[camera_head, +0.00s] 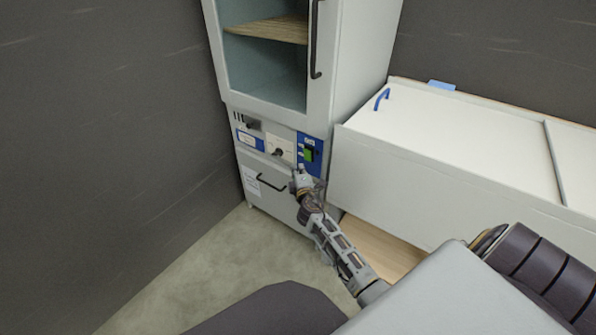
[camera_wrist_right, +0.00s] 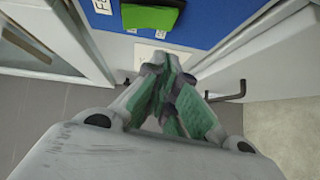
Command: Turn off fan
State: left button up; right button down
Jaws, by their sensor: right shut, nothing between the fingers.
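The cabinet's control panel (camera_head: 284,150) carries a green rocker switch (camera_head: 308,154) on a blue plate at its right side, which I take to be the fan switch. Whether it is on or off cannot be told. The green switch also shows in the right wrist view (camera_wrist_right: 153,17) at the top, beyond the fingers. My right gripper (camera_head: 298,172) is shut and empty, just below and left of the switch, near the panel. In the right wrist view its fingertips (camera_wrist_right: 165,62) are together and appear apart from the switch. My left gripper is not in view.
A glass-fronted cabinet with a shelf (camera_head: 265,30) stands above the panel. A drawer or door with a black handle (camera_head: 270,183) is below it. A white counter with a blue handle (camera_head: 382,99) stands close on the right. Grey floor (camera_head: 200,270) is clear at left.

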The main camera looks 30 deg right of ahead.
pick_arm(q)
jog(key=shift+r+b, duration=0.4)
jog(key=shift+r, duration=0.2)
pick_arm(e)
jog(key=f+v, duration=0.2)
jog(key=v, duration=0.8)
jog(key=shift+a, duration=0.1)
dwell(0.5)
jog(key=shift+s, duration=0.1)
